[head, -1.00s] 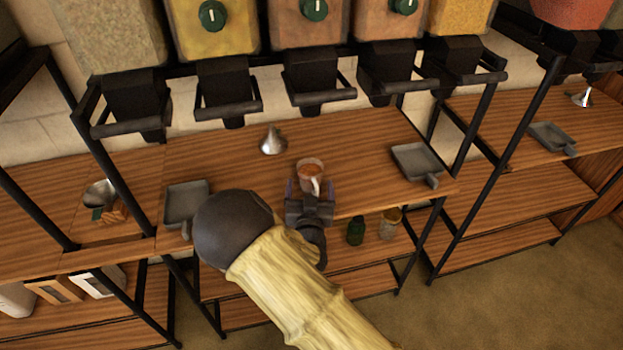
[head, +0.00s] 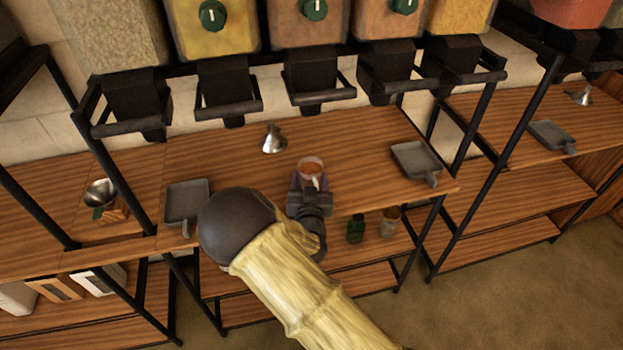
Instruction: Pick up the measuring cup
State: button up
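The measuring cup (head: 311,164) is a small whitish cup with an orange-brown inside. It is at the front middle of the wooden shelf top, with its handle side toward me. My gripper (head: 310,181) is at the near side of the cup, with its purplish fingers apart on either side of the cup's near part. The fingers look very close to the cup, but I cannot tell whether they touch or grip it. The gripper's body hides part of the handle.
A metal funnel (head: 273,139) stands behind and left of the cup. Grey scoop trays lie at left (head: 186,202) and right (head: 415,159). Jars (head: 356,229) stand on the lower shelf.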

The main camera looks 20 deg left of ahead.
jog(key=shift+r, duration=0.2)
jog(key=shift+c, duration=0.4)
jog(key=shift+s, duration=0.3)
jog(key=v, duration=1.7)
jog(key=shift+s, duration=0.2)
jog(key=shift+w+d+r, duration=0.1)
jog(key=shift+d, duration=0.1)
